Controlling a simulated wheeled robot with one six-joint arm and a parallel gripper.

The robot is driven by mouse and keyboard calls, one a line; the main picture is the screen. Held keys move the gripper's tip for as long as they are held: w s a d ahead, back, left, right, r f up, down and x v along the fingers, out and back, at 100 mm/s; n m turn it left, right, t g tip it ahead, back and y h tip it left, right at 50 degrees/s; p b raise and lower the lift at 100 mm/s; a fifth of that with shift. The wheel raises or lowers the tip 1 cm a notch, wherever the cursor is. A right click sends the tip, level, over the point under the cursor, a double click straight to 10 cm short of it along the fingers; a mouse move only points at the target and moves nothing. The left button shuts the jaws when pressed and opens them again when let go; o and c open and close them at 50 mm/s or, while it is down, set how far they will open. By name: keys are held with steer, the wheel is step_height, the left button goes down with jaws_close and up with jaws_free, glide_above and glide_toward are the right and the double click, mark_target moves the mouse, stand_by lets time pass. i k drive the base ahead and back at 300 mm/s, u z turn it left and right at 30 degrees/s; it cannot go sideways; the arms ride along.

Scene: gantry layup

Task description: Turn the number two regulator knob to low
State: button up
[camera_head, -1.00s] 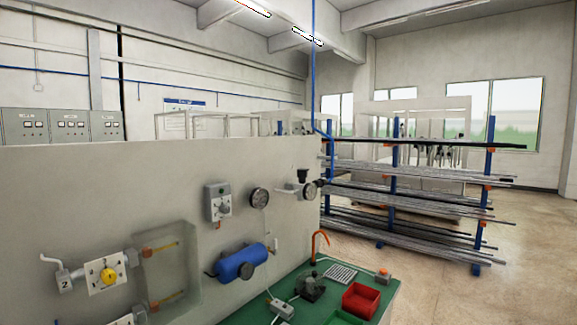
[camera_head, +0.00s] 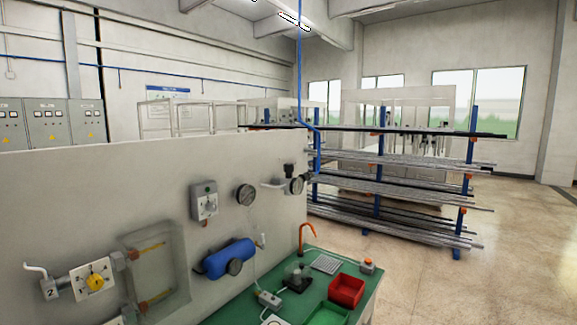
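The number two regulator is on the pale wall panel (camera_head: 90,190) at the lower left. Its yellow knob (camera_head: 95,282) sits on a white square plate (camera_head: 80,278) with dark markings too small to read. A fitting marked "2" (camera_head: 48,290) with a bent white pipe is just left of the plate. My gripper is not in view.
A clear box (camera_head: 160,255) is right of the knob. A green bench (camera_head: 355,310) holds a red bin (camera_head: 346,290). Pipe racks (camera_head: 390,190) stand behind; floor at right is clear.

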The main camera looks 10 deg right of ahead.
mark_target(287, 167)
steer(key=z, duration=1.55)
steer(key=i, duration=2.65)
steer(key=u, duration=4.35)
steer(key=i, duration=0.5)
steer(key=u, duration=0.05)
